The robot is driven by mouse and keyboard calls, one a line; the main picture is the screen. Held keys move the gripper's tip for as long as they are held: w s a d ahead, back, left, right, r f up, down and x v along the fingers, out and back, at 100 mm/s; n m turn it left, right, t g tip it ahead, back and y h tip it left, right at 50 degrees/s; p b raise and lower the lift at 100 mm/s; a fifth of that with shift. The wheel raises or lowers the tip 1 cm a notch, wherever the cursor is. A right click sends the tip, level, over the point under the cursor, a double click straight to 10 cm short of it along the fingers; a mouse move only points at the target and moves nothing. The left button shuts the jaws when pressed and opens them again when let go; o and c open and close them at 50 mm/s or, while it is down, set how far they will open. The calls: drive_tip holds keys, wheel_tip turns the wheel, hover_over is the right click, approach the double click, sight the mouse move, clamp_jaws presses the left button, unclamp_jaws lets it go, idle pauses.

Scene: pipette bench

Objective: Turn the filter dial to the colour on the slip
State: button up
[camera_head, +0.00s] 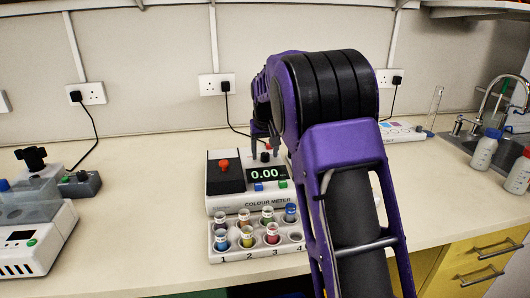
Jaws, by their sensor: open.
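The colour meter (237,205) is a pale box on the bench with a display reading 0.00, a blue and a green button, and a dark lid with a red knob (224,165) on its left. A small black knob (265,157), apparently the filter dial, stands behind the display. My gripper (265,150) is open, its fingers pointing down around or just above this knob; I cannot tell whether they touch it. My arm hides the meter's right side. The dial's colour marks are too small to read, and I cannot make out a slip.
A white rack (228,257) with several coloured vials stands in front of the meter. Another instrument (30,238) stands at the left. Bottles (484,150) and a sink (465,143) are at the right. Bench between the left instrument and rack is clear.

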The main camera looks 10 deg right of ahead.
clamp_jaws()
drive_tip(key=shift+r+n, duration=0.1)
drive_tip(key=shift+n, duration=0.3)
drive_tip(key=n+y+p, duration=0.1)
drive_tip(key=n, duration=0.2)
drive_tip(key=shift+d+y+p, duration=0.2)
drive_tip(key=shift+y+p, duration=0.1)
drive_tip(key=shift+y, duration=0.1)
drive_tip(key=shift+n+g+y+p, duration=0.3)
drive_tip(key=shift+n+y+p, duration=0.35)
drive_tip(key=shift+n, duration=1.35)
